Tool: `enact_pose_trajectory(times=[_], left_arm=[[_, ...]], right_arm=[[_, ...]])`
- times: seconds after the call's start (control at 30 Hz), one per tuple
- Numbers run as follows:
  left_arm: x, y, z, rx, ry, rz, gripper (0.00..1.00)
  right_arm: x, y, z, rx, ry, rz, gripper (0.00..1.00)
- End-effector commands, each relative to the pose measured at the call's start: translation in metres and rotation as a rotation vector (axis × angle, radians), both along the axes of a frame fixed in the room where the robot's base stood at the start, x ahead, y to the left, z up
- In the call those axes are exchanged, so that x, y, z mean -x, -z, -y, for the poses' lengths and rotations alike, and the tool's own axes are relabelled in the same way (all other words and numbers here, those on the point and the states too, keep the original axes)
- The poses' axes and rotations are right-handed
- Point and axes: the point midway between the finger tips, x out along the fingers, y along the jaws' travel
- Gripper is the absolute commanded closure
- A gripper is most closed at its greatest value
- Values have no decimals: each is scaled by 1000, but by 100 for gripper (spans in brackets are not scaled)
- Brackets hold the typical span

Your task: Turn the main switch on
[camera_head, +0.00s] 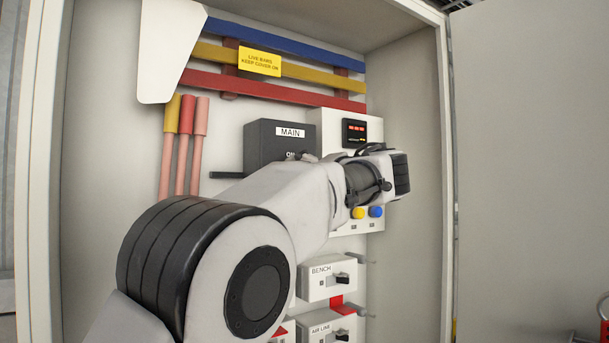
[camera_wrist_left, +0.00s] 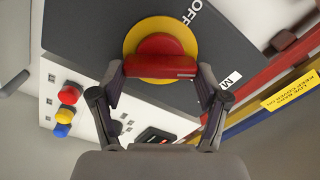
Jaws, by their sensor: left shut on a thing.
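The dark grey main switch box (camera_head: 268,140) carries a MAIN label and sits mid-panel in the head view. Its front is mostly hidden there by my left arm. In the left wrist view the box (camera_wrist_left: 110,35) shows an OFF mark and a red handle (camera_wrist_left: 162,48) on a round yellow plate (camera_wrist_left: 133,40). My left gripper (camera_wrist_left: 158,74) has its two fingers on either side of the handle's red bar and is shut on it. The fingers are hidden in the head view. My right gripper is not in view.
Blue, yellow and red bars (camera_head: 275,91) run above the box, with a yellow warning label (camera_head: 259,61). A white meter panel (camera_head: 335,130) with coloured buttons is to its right. Small breakers (camera_head: 328,279) sit below. The open cabinet door (camera_head: 530,170) stands at right.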

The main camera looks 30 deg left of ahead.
Motion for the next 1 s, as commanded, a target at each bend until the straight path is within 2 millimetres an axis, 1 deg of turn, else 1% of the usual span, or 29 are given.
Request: enact_pose_trajectory(times=[0.03,0.3,0.5,0.7,1.0], left_arm=[[1,-4,0,-19,1,-36,60],[0,-3,0,-112,1,-260,60],[0,-2,0,-166,0,-389,60],[0,-1,0,-200,0,-471,60],[0,-1,0,-219,0,-511,60]], right_arm=[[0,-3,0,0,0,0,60],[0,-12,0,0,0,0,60],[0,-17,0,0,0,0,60],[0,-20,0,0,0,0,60],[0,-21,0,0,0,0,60]])
